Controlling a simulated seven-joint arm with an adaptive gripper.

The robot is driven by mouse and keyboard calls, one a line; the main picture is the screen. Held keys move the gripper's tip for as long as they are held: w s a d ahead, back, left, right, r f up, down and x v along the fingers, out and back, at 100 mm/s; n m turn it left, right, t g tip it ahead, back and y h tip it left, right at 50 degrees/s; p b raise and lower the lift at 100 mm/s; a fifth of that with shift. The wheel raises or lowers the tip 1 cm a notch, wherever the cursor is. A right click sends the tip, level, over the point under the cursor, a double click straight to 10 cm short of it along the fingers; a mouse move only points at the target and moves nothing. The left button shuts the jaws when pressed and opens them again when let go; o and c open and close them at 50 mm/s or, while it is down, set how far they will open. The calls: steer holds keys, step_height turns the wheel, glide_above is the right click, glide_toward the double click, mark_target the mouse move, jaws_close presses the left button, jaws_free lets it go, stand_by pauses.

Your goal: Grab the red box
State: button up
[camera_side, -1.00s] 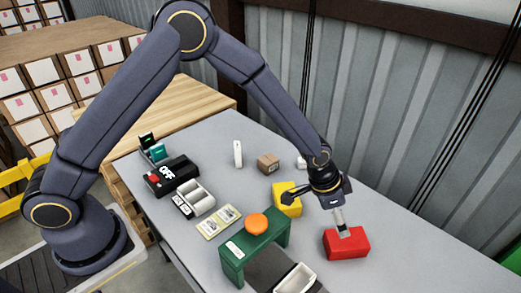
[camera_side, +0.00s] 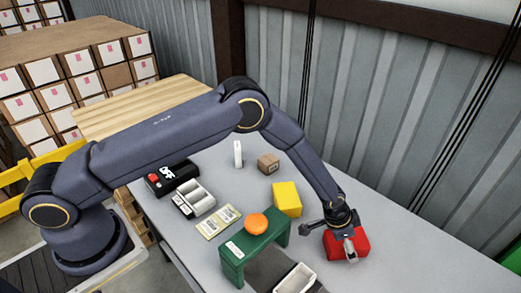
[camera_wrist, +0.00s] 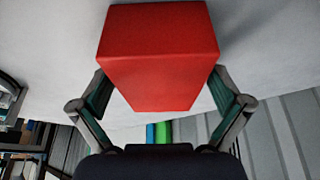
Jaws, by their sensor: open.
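The red box (camera_side: 334,243) lies on the grey table near its right part in the side view. My gripper (camera_side: 350,255) is down at the box, in front of part of it. In the wrist view the red box (camera_wrist: 158,55) fills the upper middle. The two fingers of my gripper (camera_wrist: 162,100) are spread wide, one on each side of the box's narrower lower end. I cannot tell whether either finger touches the box.
A yellow box (camera_side: 287,198) stands left of my gripper. A green stand (camera_side: 238,257) with an orange ball (camera_side: 256,223) and a white tray (camera_side: 297,279) are nearer the front. A small brown carton (camera_side: 268,163) is farther back. The table right of the red box is clear.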

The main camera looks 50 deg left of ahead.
steer(key=shift+f, duration=0.25)
stand_by(0.5)
steer(key=shift+c, duration=0.2)
steer(key=c, duration=1.3)
steer(key=shift+o, duration=0.2)
